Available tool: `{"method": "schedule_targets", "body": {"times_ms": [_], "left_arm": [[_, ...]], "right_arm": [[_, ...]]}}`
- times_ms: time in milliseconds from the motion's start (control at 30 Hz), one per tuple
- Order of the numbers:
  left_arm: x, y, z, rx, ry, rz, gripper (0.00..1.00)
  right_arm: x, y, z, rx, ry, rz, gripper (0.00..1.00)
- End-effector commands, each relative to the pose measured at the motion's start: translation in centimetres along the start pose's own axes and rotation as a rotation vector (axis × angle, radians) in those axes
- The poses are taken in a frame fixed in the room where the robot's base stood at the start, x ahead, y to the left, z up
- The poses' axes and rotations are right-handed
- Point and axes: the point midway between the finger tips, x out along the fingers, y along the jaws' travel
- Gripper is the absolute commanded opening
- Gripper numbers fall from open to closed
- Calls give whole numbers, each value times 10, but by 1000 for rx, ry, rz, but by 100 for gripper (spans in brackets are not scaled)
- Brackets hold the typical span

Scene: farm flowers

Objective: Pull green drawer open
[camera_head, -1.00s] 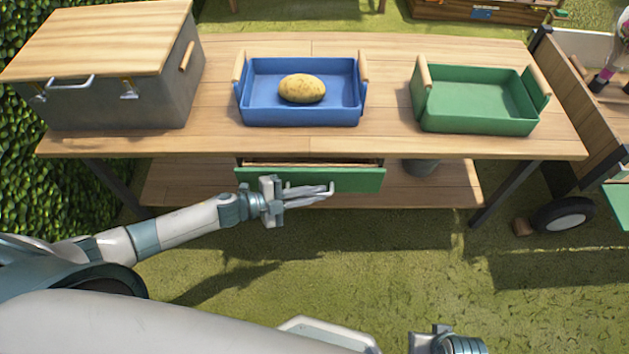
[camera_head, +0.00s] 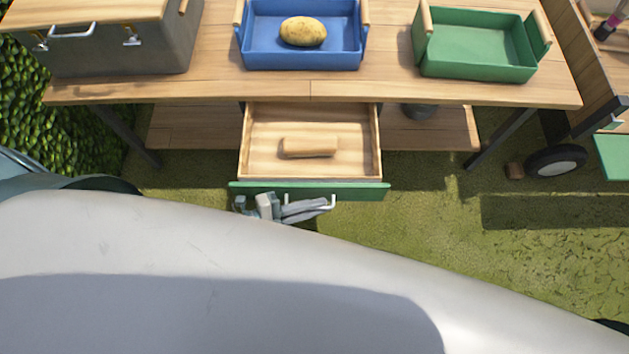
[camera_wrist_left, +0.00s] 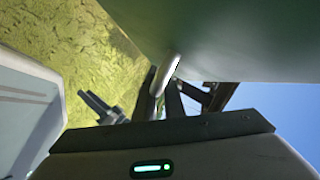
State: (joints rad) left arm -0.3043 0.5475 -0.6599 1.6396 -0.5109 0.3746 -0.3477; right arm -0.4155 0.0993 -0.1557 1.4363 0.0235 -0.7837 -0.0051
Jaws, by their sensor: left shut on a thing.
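The green drawer (camera_head: 360,192) is under the table and stands well open, its wooden inside showing. A light wooden block (camera_head: 309,148) lies in it. My left gripper (camera_head: 308,208) is at the drawer's front, shut on the drawer's pale handle (camera_head: 333,202). In the left wrist view the green front (camera_wrist_left: 225,40) fills the top right and the handle (camera_wrist_left: 168,73) runs down to the gripper (camera_wrist_left: 158,105). Most of my left arm is hidden behind my own body. My right gripper is not in view.
On the wooden table (camera_head: 400,88) stand a grey box (camera_head: 120,52) at left, a blue tray (camera_head: 300,62) with a potato (camera_head: 303,32), and a green tray (camera_head: 480,70). A cart wheel (camera_head: 556,161) is at right. Grass in front of the drawer is partly clear.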

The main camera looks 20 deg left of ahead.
Motion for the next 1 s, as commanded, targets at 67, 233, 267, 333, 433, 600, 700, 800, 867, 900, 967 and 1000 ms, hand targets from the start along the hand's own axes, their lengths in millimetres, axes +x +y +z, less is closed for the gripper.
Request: {"method": "schedule_targets", "body": {"times_ms": [67, 233, 267, 333, 433, 600, 700, 800, 867, 900, 967, 1000], "left_arm": [[-2, 3, -4, 0, -2, 1, 0], [-4, 5, -6, 1, -2, 1, 0], [-4, 6, -6, 1, -2, 1, 0], [-4, 6, -6, 1, -1, 1, 0], [-4, 6, -6, 1, -1, 1, 0], [-3, 5, -6, 1, -1, 1, 17], [-3, 5, -6, 1, -1, 0, 17], [-3, 5, -6, 1, 0, 0, 17], [-3, 5, -6, 1, 0, 0, 17], [-3, 5, -6, 1, 0, 0, 17], [-3, 5, -7, 1, 0, 0, 17], [-3, 5, -7, 0, 0, 0, 17]], "right_arm": [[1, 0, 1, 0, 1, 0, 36], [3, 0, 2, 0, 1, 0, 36], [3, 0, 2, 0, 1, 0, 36], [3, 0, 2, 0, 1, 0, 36], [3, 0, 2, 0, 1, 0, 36], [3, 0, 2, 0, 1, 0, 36], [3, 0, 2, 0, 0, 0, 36], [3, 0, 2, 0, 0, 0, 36], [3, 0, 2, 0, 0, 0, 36], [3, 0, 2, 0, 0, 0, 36], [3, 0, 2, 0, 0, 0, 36], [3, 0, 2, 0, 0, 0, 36]]}}
